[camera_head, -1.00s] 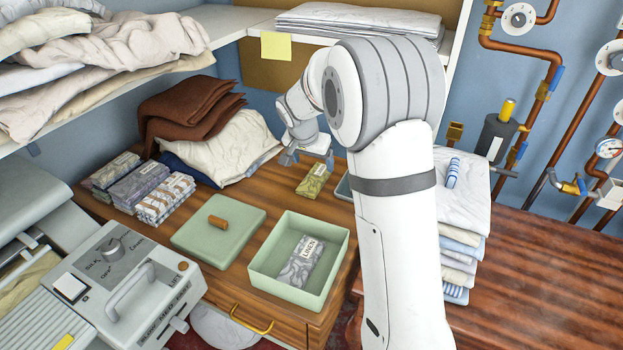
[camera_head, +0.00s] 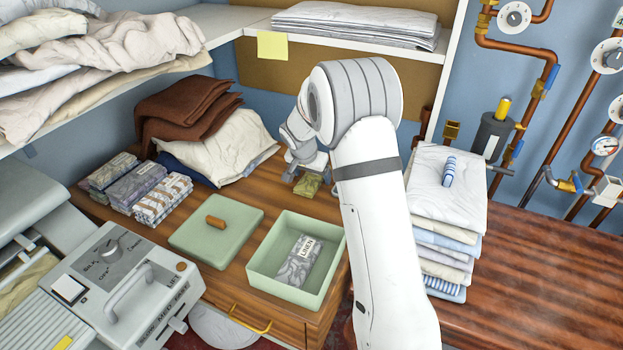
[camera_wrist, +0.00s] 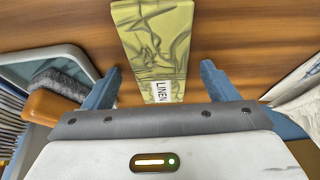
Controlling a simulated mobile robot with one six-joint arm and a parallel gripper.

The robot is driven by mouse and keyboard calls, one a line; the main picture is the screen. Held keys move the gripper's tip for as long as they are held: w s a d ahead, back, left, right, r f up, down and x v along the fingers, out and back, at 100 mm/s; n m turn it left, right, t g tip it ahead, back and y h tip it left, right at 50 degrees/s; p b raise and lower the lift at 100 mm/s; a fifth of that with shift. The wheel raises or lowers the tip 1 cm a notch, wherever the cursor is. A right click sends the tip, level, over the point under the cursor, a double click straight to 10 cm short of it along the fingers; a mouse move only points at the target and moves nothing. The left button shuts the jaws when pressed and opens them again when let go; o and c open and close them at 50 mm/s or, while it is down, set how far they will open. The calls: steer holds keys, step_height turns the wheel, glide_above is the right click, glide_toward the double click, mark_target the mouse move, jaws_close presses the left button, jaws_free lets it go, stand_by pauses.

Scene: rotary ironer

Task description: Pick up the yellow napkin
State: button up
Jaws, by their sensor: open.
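The yellow napkin (camera_head: 308,186) is a folded, patterned yellow-green packet lying on the wooden counter near its back. In the wrist view the napkin (camera_wrist: 153,45) carries a white label reading LINEN, and its near end lies between the fingers as seen from above. My gripper (camera_head: 305,172) is over the napkin and partly covers it in the head view. In the wrist view my gripper (camera_wrist: 160,85) is open, with one blue finger on each side of the napkin and gaps between. Whether the fingers are down at napkin height is unclear.
A green open box (camera_head: 259,262) holding a grey LINEN packet (camera_head: 299,261) stands in front, beside its green lid (camera_head: 205,238). Several folded packets (camera_head: 128,187) lie left. A linen stack (camera_head: 445,230) stands right.

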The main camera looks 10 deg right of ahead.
steer(key=c, duration=1.1)
steer(key=shift+o, duration=0.2)
